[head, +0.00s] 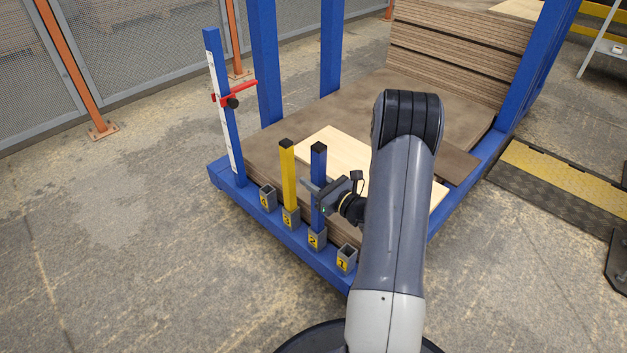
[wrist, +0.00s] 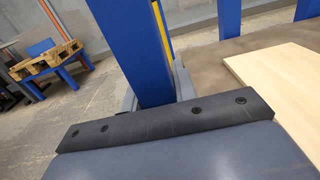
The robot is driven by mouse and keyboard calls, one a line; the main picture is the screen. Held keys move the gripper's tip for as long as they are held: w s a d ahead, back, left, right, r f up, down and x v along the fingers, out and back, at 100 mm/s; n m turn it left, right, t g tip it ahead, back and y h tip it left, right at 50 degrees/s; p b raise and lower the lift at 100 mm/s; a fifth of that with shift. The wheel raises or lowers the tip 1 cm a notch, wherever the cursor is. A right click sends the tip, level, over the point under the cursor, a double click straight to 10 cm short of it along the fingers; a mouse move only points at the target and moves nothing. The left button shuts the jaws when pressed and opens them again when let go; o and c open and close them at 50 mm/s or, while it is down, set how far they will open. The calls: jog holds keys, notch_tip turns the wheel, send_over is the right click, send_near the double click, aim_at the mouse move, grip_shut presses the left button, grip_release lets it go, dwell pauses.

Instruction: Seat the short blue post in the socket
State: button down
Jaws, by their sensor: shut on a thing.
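The short blue post (head: 319,165) stands upright with a black cap on top. My gripper (head: 317,192) is shut on it around its middle, coming from the right. The post's lower end meets the mouth of the socket labelled 2 (head: 316,240); I cannot tell how deep it sits inside. In the wrist view the blue post (wrist: 137,45) rises beyond the dark edge of my gripper, and its lower end is hidden there.
A yellow post (head: 288,175) stands in socket 3 to the left. Socket 4 (head: 267,198) and socket 1 (head: 346,258) are empty. A tall blue post (head: 223,110) with a red clamp stands at the left corner. A pale board (head: 340,150) lies behind on the brown stack.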

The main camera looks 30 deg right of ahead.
jog(key=shift+f+b, duration=1)
jog(key=shift+f, duration=1.4)
jog(key=c, duration=1.1)
grip_release()
jog(key=shift+o, duration=0.2)
jog(key=shift+f, duration=0.1)
jog(key=shift+s, duration=0.1)
jog(key=p+v, duration=0.3)
jog(key=v, duration=0.7)
jog(key=shift+s, duration=0.3)
jog(key=shift+w+d, duration=0.1)
jog(key=shift+w, duration=0.05)
jog(key=b+x, duration=0.3)
jog(key=x, duration=0.7)
jog(key=shift+w+r, duration=0.25)
jog(key=shift+r, duration=0.15)
